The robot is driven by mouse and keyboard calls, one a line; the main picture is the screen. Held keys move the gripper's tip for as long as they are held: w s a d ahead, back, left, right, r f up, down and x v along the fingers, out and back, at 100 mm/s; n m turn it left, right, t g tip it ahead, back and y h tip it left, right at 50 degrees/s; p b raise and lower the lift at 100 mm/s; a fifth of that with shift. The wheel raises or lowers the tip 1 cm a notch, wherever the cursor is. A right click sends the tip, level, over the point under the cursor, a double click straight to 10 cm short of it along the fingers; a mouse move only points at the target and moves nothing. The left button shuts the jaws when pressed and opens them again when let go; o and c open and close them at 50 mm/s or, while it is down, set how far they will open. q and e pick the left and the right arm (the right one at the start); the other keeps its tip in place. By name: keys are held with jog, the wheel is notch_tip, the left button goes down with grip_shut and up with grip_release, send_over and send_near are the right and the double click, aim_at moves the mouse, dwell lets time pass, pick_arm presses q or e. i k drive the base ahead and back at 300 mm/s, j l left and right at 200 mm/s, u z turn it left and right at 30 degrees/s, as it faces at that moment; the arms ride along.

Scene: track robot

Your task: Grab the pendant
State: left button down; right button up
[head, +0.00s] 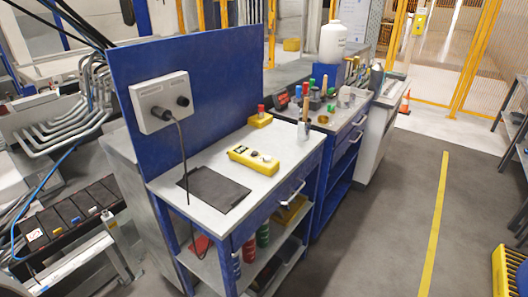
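A yellow pendant (240,153) with dark and white controls on its top face lies flat on the light grey top of a blue workbench (207,160).
A small yellow box with a red button (261,117) stands behind the pendant. A cup with a tool (304,129) stands near the right edge. A blue panel (222,82) carries a grey box with a hanging black cable (187,165). The floor (385,190) right of the bench is clear.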

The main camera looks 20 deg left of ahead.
aim_at(253, 159)
jog(key=u, duration=0.35)
jog(key=i+l+u, duration=0.1)
jog(key=u, duration=0.25)
jog(key=l+u, duration=0.3)
jog(key=i+l+u, duration=0.1)
jog(key=l+u, duration=0.5)
jog(key=l, duration=0.2)
jog(key=l+u, duration=0.35)
jog(key=l, duration=1.55)
